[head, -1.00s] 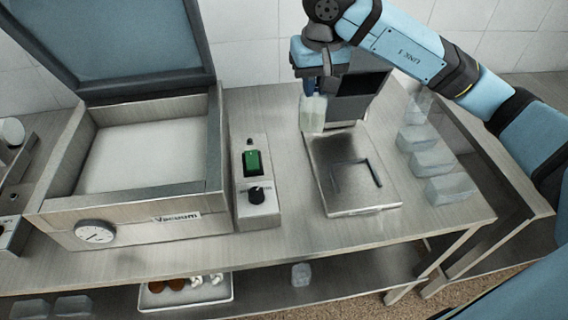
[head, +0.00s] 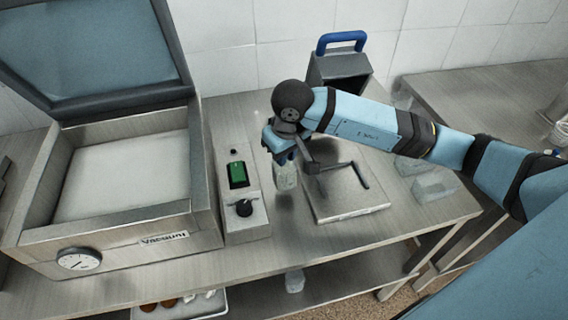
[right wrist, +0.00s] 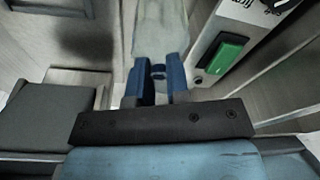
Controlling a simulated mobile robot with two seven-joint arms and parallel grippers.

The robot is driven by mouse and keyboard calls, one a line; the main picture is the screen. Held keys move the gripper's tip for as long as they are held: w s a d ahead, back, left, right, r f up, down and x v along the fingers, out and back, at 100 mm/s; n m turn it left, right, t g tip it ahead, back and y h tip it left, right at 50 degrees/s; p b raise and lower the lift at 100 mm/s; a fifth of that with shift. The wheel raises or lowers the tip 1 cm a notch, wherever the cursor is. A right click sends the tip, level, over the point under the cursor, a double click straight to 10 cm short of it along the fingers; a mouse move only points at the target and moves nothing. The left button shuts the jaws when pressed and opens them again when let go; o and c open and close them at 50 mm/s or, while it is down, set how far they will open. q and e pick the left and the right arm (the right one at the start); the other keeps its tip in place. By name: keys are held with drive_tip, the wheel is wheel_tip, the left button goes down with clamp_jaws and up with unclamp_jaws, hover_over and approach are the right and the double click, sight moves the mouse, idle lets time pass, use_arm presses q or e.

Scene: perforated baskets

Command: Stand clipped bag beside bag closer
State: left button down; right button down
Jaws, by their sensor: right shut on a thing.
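A pale translucent bag (head: 287,179) hangs from my right gripper (head: 282,155), left of the bag closer's front plate and above the bench. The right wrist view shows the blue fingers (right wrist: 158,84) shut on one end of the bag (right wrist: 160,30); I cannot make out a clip. The bag closer (head: 340,70) has a dark body and a blue top handle, and stands at the back of the bench. The right arm hides part of it and part of its flat metal plate (head: 340,210). My left gripper is not in view.
A vacuum machine (head: 205,220) with a raised lid stands left. A control box (head: 240,220) with a green switch is close left of the held bag. Pale bags (head: 436,187) lie right of the plate. The bench front (head: 290,238) is clear.

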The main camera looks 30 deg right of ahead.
drive_tip(key=shift+f, duration=2.2)
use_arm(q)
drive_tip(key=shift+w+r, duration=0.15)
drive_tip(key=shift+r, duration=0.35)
use_arm(e)
drive_tip(key=shift+f, duration=0.2)
drive_tip(key=c, duration=1.1)
unclamp_jaws()
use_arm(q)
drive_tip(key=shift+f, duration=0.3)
use_arm(e)
drive_tip(key=shift+r, duration=0.1)
